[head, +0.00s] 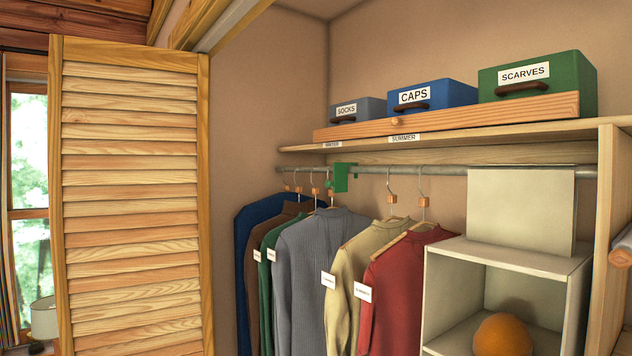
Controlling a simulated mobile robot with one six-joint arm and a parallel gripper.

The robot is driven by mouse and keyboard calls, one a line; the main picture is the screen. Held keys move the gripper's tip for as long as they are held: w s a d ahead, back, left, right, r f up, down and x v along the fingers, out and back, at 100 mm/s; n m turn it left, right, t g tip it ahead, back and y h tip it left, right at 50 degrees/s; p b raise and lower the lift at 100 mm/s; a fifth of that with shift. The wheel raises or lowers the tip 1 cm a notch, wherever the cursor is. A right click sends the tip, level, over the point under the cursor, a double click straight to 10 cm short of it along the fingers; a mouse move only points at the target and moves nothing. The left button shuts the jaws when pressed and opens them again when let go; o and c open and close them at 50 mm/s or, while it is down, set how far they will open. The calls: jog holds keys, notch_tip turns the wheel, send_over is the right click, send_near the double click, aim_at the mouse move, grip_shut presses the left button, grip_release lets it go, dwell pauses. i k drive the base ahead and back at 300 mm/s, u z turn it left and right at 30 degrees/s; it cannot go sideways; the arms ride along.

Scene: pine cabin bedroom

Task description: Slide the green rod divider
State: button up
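The green rod divider (342,177) hangs on the grey metal closet rod (455,170), under the shelf. Several hanger hooks, with blue, brown, green and grey garments (318,262), are on its left, the nearest close beside it. A beige garment (372,262) and a red garment (411,275) hang on its right, with a stretch of bare rod between the divider and the beige one's hook. The shelf edge has a WINTER label (332,145) above and slightly left of the divider and a SUMMER label (404,138) further right. My gripper is not in view.
A louvered door (130,200) stands at the left. Boxes for socks (369,107), caps (455,92) and scarves (560,85) sit on the shelf. A white cubby (560,264) holding an orange ball (503,334) stands below right, with a pale panel (520,212) upright on top.

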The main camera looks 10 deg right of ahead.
aim_at(340, 183)
jog(key=u, duration=2.5)
jog(key=i, duration=1.6)
jog(key=z, duration=2.9)
jog(key=i, duration=0.9)
jog(key=u, duration=0.1)
